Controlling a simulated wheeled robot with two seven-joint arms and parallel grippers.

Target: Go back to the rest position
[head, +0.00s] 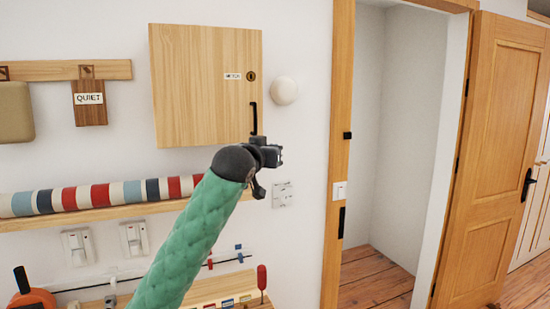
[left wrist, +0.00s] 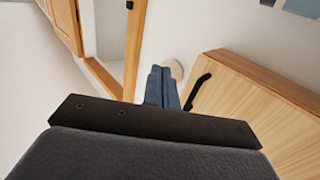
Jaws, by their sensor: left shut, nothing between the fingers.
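My left arm, in a green quilted sleeve, reaches up from the bottom of the head view. Its gripper (head: 272,156) is just below the lower right corner of a wooden wall cabinet (head: 200,85), near the cabinet's black handle (head: 254,118). The cabinet door looks closed. In the left wrist view the fingers (left wrist: 162,88) are together with nothing between them. The black handle (left wrist: 198,90) is to their right, apart from them in the picture. My right gripper is in neither view.
A round white knob (head: 284,91) and a switch plate (head: 283,195) are on the wall. A shelf (head: 100,216) bears a striped roll (head: 100,195). Below are sockets and a red-handled tool (head: 262,278). An open doorway with a wooden door (head: 495,160) is on the right.

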